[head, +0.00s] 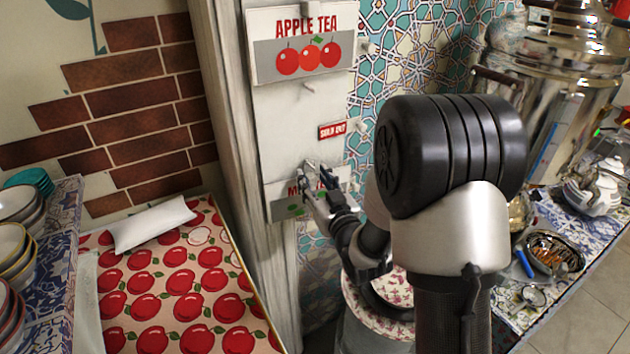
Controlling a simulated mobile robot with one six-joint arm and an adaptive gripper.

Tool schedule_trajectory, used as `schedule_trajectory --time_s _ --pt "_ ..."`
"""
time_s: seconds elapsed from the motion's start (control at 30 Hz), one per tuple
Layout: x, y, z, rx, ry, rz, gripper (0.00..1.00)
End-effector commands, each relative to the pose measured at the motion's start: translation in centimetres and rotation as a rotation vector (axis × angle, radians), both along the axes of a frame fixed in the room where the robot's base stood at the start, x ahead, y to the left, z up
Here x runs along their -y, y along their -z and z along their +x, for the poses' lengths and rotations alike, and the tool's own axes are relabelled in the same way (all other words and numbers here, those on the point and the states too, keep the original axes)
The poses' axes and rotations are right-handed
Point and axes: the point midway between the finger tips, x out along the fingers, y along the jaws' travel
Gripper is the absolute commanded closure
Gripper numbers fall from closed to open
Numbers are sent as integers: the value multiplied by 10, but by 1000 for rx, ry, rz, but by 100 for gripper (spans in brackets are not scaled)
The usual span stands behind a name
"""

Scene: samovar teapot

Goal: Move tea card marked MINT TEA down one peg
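The MINT TEA card (280,205) hangs low on the pale board (285,115), below the APPLE TEA card. Only the start of its red lettering and a bit of green leaf show; my gripper covers much of the rest. My gripper (311,178) is at the card's upper part, with its fingers pointing at the board. I cannot tell whether the fingers are apart or closed on the card, or whether they touch it. The peg at the card is hidden or too small to make out. A bare peg (307,85) sticks out just under the APPLE TEA card.
The APPLE TEA card (299,45) hangs at the top of the board. A SOLD OUT tag (332,130) hangs at the right, near small side pegs. An apple-patterned surface (180,275) lies left. A samovar (560,65) and white teapot (598,190) stand right.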

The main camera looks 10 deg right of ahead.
Motion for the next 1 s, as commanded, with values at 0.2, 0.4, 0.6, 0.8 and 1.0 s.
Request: schedule_trajectory --time_s 0.2,0.4,0.6,0.8,1.0 --pt "0 0 0 0 0 0 57" --pt "2 1 -8 -2 1 0 57" --pt "8 1 -41 -3 2 0 57" --pt "12 0 -67 -2 1 0 57" --pt "13 -1 -74 -4 1 -3 57"
